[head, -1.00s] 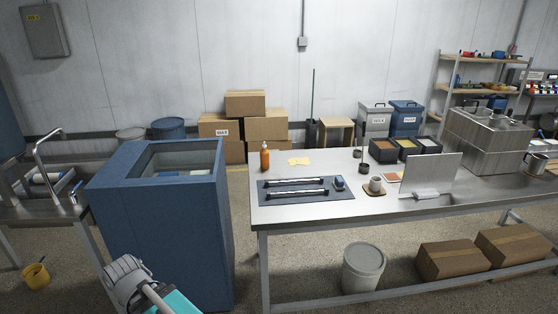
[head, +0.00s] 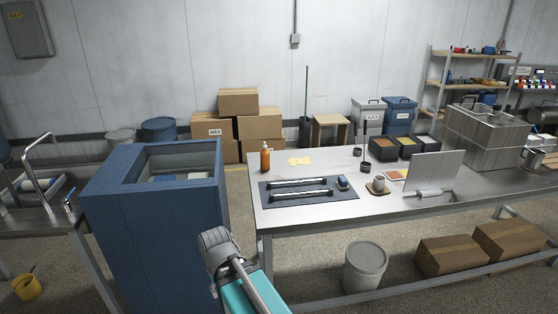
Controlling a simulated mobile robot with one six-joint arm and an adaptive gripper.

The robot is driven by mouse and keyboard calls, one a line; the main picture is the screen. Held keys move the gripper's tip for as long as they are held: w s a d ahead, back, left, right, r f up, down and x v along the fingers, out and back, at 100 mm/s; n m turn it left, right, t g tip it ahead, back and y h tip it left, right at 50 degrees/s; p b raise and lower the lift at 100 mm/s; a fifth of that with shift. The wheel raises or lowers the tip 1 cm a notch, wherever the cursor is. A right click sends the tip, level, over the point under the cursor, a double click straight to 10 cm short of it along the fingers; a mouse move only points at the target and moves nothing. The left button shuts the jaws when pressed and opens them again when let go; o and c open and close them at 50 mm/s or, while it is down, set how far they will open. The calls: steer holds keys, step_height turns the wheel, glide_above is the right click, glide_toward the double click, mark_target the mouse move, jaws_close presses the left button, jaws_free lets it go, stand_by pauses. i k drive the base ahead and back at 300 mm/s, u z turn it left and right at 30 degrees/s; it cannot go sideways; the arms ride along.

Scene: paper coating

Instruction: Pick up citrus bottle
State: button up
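An orange bottle with a pale nozzle top (head: 265,158) stands upright at the back left corner of the steel table (head: 420,207). It looks like the citrus bottle, though no label can be read. My arm shows at the bottom centre, grey and teal, in front of the table's left end and beside the blue bin. My gripper's fingers cannot be made out in this view, and nothing touches the bottle.
A tall blue open-topped bin (head: 150,225) stands left of the table. A dark mat (head: 308,190) with two metal rods lies in front of the bottle. Yellow sheets (head: 299,161) lie right of the bottle. A steel sink (head: 30,215) is at far left.

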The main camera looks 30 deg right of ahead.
mark_target(264, 153)
steer(key=z, duration=0.7)
steer(key=k, duration=0.9)
steer(key=z, duration=0.1)
steer(key=i, duration=0.8)
